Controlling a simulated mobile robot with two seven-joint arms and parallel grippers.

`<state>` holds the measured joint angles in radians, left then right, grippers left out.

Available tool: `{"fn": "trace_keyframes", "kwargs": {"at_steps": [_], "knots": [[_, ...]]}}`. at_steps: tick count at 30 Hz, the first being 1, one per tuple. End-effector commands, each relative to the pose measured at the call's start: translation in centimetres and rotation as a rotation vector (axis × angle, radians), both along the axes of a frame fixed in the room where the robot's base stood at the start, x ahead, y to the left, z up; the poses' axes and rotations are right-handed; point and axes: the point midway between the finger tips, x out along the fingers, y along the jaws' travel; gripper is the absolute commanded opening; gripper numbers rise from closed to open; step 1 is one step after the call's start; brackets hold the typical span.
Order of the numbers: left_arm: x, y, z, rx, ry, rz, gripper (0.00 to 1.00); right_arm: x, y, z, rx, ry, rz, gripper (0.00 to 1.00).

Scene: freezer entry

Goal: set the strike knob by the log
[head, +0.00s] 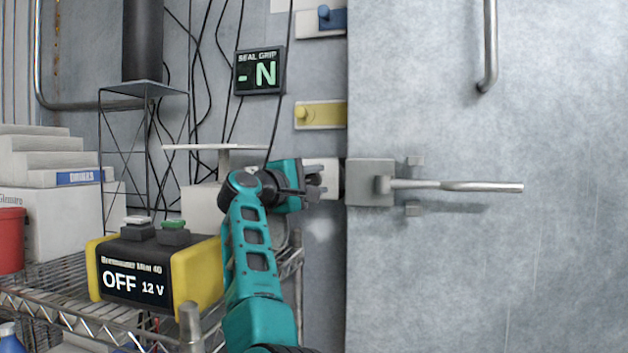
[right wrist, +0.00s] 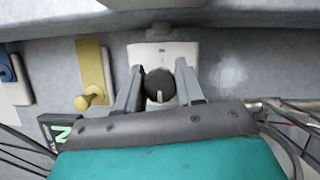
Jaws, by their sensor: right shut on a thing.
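The strike knob (right wrist: 159,84) is round and black with a pale pointer mark. It sits on a white plate (right wrist: 165,52), and the mark points down in the right wrist view. My right gripper (right wrist: 160,88) is shut on it, one grey finger on each side. In the head view my right gripper (head: 318,181) reaches the white plate (head: 326,170) beside the door latch, and it hides the knob. A display (head: 259,71) reads "SEAL GRIP - N". I cannot make out a log. My left gripper is not in view.
A grey door (head: 450,270) with a lever handle (head: 455,186) stands just right of the gripper. A yellow knob plate (head: 325,116) and a blue knob (head: 325,13) are above. A yellow-black battery box (head: 208,268) sits on a wire shelf at lower left. Cables hang behind.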

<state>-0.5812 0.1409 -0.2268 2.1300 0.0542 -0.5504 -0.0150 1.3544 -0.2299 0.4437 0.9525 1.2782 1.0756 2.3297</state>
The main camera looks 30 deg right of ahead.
Motion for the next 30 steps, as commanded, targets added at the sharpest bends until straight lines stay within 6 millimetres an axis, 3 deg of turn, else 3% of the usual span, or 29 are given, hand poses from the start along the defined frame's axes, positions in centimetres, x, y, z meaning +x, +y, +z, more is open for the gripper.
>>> {"fn": "trace_keyframes", "kwargs": {"at_steps": [8,9,16,24,30], "knots": [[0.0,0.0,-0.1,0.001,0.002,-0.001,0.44,0.0,-0.1,0.0,0.000,-0.001,-0.001,0.07],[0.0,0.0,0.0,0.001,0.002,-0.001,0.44,0.0,-0.1,0.0,0.000,0.000,-0.001,0.39],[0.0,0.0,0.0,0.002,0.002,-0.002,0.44,0.0,0.0,0.0,-0.001,0.000,-0.001,0.61],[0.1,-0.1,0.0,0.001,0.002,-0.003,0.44,-0.1,0.2,0.0,-0.001,0.001,0.000,0.61],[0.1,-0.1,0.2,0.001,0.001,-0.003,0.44,-0.8,2.6,-0.1,-0.001,0.001,0.003,0.61]]}}
